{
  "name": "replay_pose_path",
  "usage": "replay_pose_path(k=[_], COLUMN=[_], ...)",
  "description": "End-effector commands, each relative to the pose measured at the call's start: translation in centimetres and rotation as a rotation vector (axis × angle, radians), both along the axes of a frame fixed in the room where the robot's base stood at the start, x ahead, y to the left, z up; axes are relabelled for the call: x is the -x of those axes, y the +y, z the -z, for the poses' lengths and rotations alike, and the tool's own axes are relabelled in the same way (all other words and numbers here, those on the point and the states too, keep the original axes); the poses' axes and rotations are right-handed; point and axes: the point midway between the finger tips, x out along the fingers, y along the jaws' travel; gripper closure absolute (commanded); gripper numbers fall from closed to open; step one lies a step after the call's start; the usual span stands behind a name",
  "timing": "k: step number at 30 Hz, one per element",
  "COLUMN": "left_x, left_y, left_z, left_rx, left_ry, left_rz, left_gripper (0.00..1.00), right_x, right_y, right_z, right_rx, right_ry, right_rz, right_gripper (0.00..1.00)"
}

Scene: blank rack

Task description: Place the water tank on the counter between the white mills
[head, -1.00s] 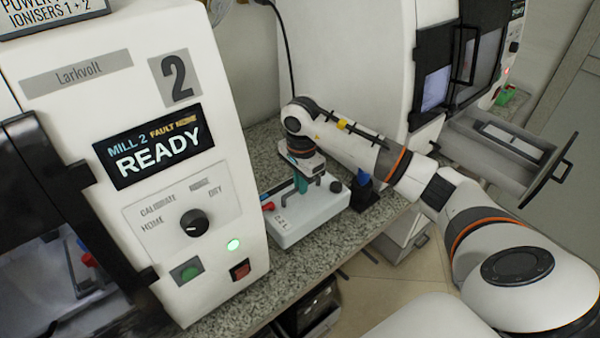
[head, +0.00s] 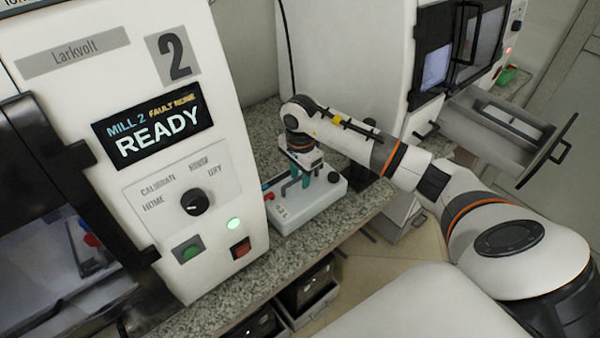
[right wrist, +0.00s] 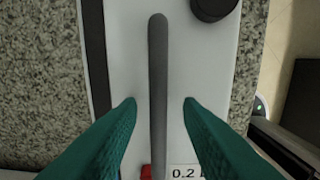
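The water tank (head: 310,208) is a white box with a grey bar handle, a black cap and a red part. It sits upright on the speckled counter (head: 225,287) between the two white mills. My right gripper (head: 302,184) is above the tank with its teal fingers apart. In the right wrist view, the handle (right wrist: 158,85) runs between the open fingertips (right wrist: 160,103), with a gap on each side. The tank's white top (right wrist: 205,65) shows below, with a label reading 0.2. My left gripper is not in view.
Mill 2 (head: 130,65) stands at the left, its screen reading READY. The other white mill (head: 345,60) stands behind my right arm, with an open drawer (head: 490,135) at right. Dark bins (head: 305,290) are under the counter. A black cable hangs behind the tank.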

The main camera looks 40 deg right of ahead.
Motion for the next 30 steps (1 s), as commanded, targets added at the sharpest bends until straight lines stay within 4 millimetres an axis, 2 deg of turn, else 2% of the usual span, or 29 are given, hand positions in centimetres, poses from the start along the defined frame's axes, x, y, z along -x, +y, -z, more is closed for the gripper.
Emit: replay_pose_path(k=[11,14,24,30], left_x=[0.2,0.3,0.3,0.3], left_y=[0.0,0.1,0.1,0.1], left_z=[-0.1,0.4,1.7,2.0], left_rx=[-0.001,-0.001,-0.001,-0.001], left_ry=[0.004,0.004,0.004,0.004], left_rz=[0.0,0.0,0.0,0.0], left_gripper=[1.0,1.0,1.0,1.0], right_x=[-0.1,-0.2,-0.1,0.0], right_y=[0.0,-0.1,0.0,0.0], right_z=[-0.9,-2.5,-9.7,-12.0], right_rx=[0.001,0.001,-0.001,0.001], right_ry=[-0.005,-0.008,-0.009,-0.004], right_rz=[0.0,0.0,0.0,0.002], right_gripper=[0.68,0.68,0.68,0.68])
